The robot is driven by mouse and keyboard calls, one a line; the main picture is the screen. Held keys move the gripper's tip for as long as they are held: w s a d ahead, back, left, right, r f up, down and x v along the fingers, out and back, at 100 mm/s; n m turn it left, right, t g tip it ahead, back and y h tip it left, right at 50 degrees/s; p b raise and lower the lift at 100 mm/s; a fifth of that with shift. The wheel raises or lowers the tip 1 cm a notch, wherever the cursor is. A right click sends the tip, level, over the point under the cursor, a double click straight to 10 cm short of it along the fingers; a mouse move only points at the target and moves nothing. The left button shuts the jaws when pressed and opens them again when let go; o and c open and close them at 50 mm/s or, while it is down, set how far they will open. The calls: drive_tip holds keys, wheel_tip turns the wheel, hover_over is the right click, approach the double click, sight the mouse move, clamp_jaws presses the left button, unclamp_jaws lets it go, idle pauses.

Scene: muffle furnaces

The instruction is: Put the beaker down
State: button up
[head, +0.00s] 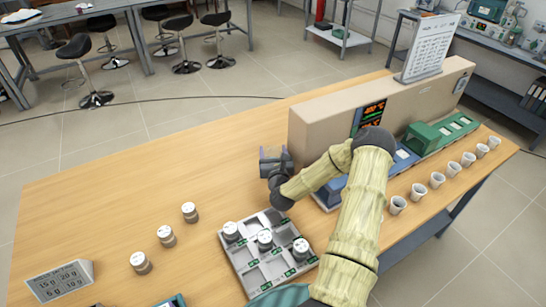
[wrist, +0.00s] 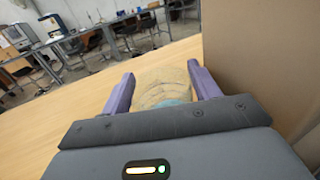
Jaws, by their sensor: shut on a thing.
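The beaker (wrist: 160,88) is clear, with some bluish content low in it. In the wrist view it sits between the two purple fingers of my gripper (wrist: 161,72), which are shut on it from both sides. In the head view my gripper (head: 272,155) is over the wooden table (head: 120,205), just left of the beige housing's end. The beaker is hard to make out there. Whether its base touches the table cannot be told.
The long beige housing (head: 305,130) stands close to the right of my gripper. A grey tray (head: 250,283) with lidded jars lies nearer. Several jars (head: 166,236) stand at left, and white cups (head: 437,180) line the right edge. The table left of my gripper is clear.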

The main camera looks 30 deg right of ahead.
drive_tip(key=shift+f, duration=1.2)
drive_tip(key=shift+f, duration=0.15)
drive_tip(key=o, duration=0.9)
drive_tip(key=shift+r, duration=0.25)
drive_tip(key=b+v, duration=0.1)
drive_tip(key=v, duration=0.6)
drive_tip(key=shift+s+a, duration=0.1)
drive_tip(key=shift+s, duration=0.15)
